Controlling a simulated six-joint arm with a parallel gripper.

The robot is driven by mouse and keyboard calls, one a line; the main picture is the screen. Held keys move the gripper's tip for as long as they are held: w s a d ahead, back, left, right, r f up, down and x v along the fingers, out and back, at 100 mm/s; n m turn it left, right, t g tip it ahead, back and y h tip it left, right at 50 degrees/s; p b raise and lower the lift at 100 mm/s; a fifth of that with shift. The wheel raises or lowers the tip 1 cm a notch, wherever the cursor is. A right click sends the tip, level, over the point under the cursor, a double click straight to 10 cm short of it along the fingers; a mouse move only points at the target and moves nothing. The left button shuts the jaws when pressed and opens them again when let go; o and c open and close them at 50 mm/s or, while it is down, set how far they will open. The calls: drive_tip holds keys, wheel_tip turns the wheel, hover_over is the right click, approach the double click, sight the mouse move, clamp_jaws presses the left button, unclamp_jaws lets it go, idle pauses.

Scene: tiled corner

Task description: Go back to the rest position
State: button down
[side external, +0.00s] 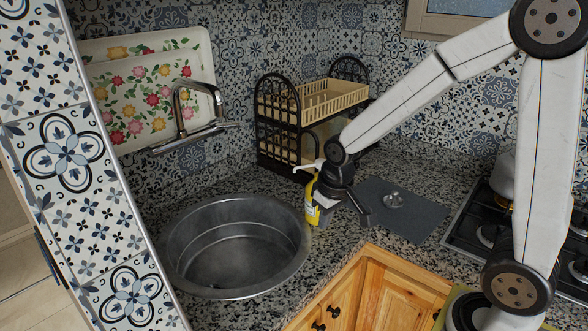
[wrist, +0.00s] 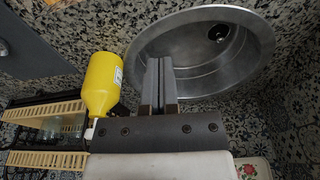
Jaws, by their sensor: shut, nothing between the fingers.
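My gripper (side external: 344,212) hangs over the counter just right of the sink, with its fingers together and nothing held. In the wrist view my gripper (wrist: 158,88) shows its two dark fingers side by side, pointing towards the sink. A yellow bottle (side external: 312,203) with a white pump top stands on the counter, partly hidden behind my gripper. The yellow bottle (wrist: 102,85) is close beside the fingers in the wrist view. I cannot tell whether they touch.
The round metal sink (side external: 235,285) is empty, with a tap (side external: 183,110) behind it. A black rack (side external: 277,125) with beige trays stands at the back. A dark grey mat (side external: 425,217) holds a small metal knob-like piece (side external: 393,199). A gas hob (side external: 470,228) is at right. A floral tray (side external: 140,115) leans against the wall.

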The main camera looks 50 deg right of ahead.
drive_tip(key=s+a+f+n, duration=0.1)
drive_tip(key=s+a+f, duration=0.2)
drive_tip(key=s, duration=0.3)
drive_tip(key=shift+s+t, duration=0.3)
